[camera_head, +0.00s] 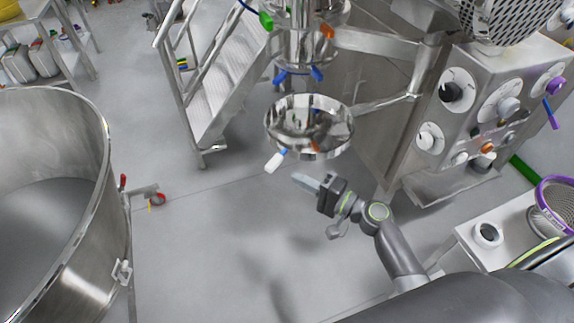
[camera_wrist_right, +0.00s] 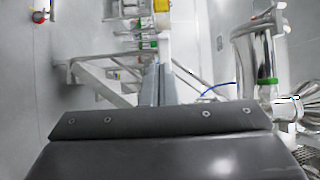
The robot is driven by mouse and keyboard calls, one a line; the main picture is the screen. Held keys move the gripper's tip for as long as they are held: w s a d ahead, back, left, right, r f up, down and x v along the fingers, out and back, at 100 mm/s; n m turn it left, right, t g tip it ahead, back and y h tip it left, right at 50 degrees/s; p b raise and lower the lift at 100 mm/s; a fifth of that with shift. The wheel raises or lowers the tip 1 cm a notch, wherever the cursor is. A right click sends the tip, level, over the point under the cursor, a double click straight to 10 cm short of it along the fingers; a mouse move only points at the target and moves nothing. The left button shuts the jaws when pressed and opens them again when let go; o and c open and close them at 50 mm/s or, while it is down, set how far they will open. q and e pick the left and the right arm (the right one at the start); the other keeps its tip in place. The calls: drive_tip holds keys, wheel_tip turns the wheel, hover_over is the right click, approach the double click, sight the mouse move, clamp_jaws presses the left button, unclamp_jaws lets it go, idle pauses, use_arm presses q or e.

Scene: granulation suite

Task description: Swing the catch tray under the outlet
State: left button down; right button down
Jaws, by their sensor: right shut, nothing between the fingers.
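The catch tray (camera_head: 330,150) is a round, shiny steel dish in the head view, carried by a steel swing arm (camera_head: 385,103) from the right. A handle with a white grip (camera_head: 274,162) sticks out at its front left. The outlet (camera_head: 300,72), a steel fitting with blue clamps, shows just above and behind the tray in the picture; I cannot tell how well they line up. My right gripper (camera_head: 301,181) is shut and empty, below the tray and right of the white grip, apart from both. Its closed fingers (camera_wrist_right: 158,85) show in the wrist view. My left gripper is out of view.
A large steel drum (camera_head: 85,240) stands at the left. Steel steps (camera_head: 215,95) rise behind the tray. A control cabinet (camera_head: 465,130) with dials is at the right, with a bench (camera_head: 515,225) in front. The floor between drum and gripper is clear.

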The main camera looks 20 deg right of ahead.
sight(276, 168)
drive_tip(key=p+x, duration=0.1)
drive_tip(key=x, duration=0.2)
drive_tip(key=shift+w+a+r, duration=0.1)
drive_tip(key=shift+w+a, duration=0.15)
drive_tip(key=shift+w+a+p, duration=0.25)
drive_tip(key=shift+w+p, duration=0.1)
